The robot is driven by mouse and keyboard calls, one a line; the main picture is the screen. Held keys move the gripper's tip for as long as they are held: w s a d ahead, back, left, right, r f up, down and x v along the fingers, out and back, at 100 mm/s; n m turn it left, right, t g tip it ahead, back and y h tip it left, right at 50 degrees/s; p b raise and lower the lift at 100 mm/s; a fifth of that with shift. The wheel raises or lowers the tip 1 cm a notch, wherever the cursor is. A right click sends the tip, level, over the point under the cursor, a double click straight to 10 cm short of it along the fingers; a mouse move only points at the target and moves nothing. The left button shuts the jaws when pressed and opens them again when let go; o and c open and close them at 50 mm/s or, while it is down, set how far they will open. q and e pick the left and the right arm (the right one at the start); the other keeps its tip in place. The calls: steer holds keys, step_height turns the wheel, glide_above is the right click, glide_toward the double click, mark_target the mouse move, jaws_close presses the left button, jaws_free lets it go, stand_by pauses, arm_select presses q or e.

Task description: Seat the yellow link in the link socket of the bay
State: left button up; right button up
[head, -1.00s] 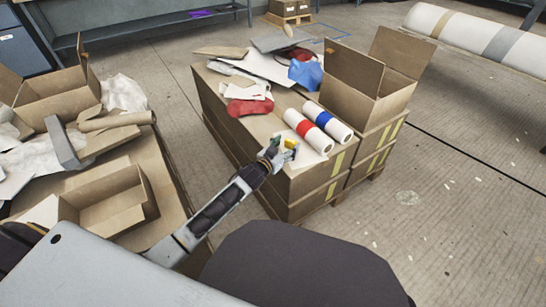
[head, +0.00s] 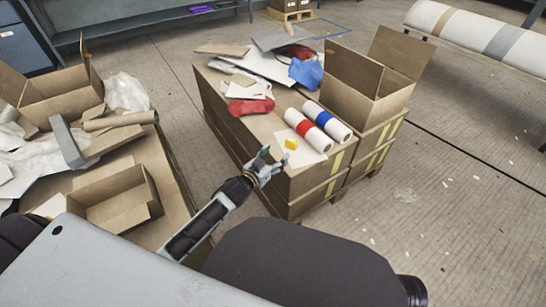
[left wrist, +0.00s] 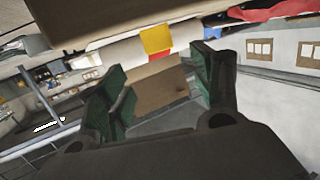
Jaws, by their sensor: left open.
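The yellow link (head: 291,143) is a small yellow piece on a pale sheet at the near edge of the cardboard-box stack. It also shows as a yellow patch above the fingers in the left wrist view (left wrist: 156,39). My left gripper (head: 269,166) is open and empty, just off the near left edge of the stack and apart from the link. Its two green-padded fingers stand wide apart in the left wrist view (left wrist: 160,88). I cannot make out the bay or its link socket. My right gripper is not in view.
Rolls with a red band (head: 307,131) and a blue band (head: 327,121) lie close behind the link. A red cloth (head: 250,105) and an open carton (head: 352,90) are farther back. An open box (head: 118,198) stands on the left.

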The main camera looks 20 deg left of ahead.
arm_select(q)
steer(key=shift+s+a+r, duration=0.1)
steer(key=shift+s+a, duration=0.05)
steer(key=shift+s, duration=0.4)
steer(key=s+d+f+g, duration=0.1)
steer(key=s+f+g, duration=0.1)
steer(key=s, duration=0.6)
steer(key=s+d+f+g+y, duration=0.1)
steer(key=s+f+g, duration=0.2)
steer(key=s, duration=0.6)
steer(key=s+d+f+g, duration=0.2)
steer(key=s+g, duration=0.4)
steer(key=s, duration=0.3)
steer(key=shift+s+f, duration=0.15)
steer(key=shift+f, duration=0.5)
steer(key=shift+d, duration=0.1)
